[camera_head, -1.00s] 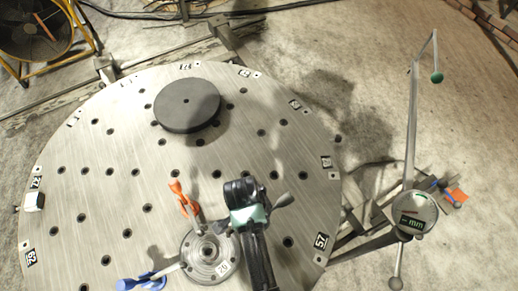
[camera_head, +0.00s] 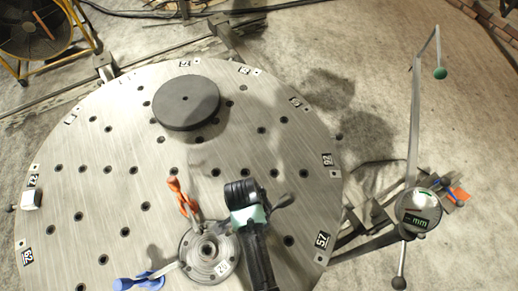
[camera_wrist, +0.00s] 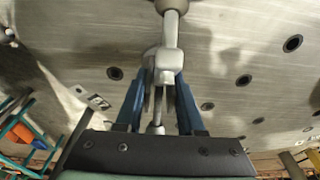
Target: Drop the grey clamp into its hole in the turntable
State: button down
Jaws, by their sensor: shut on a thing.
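The grey clamp (camera_wrist: 167,62) is between the blue fingers of my gripper (camera_wrist: 160,95) in the wrist view, and its shaft runs up out of the picture. In the head view my gripper (camera_head: 250,215) is over the lower right of the turntable (camera_head: 85,215), right of the round hub. A grey end of the clamp (camera_head: 282,201) sticks out to its right. The turntable is a round brushed-metal plate with several dark holes. My gripper hides part of the plate and most of the clamp. I cannot tell which hole is the clamp's.
An orange-handled clamp (camera_head: 180,196) and a blue-handled one (camera_head: 140,283) are close to the hub (camera_head: 208,252). A black disc (camera_head: 186,103) lies at the back of the plate. A dial gauge on a pole (camera_head: 418,213) stands at right. The plate's left side is mostly clear.

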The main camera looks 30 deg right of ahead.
jog(key=shift+f+b, duration=0.8)
jog(key=shift+f, duration=0.45)
jog(key=c, duration=0.8)
grip_release()
jog(key=shift+r, duration=0.1)
jog(key=shift+r+p, duration=3.75)
jog(key=shift+p, duration=0.25)
jog(key=shift+o, duration=0.2)
jog(key=o, duration=0.5)
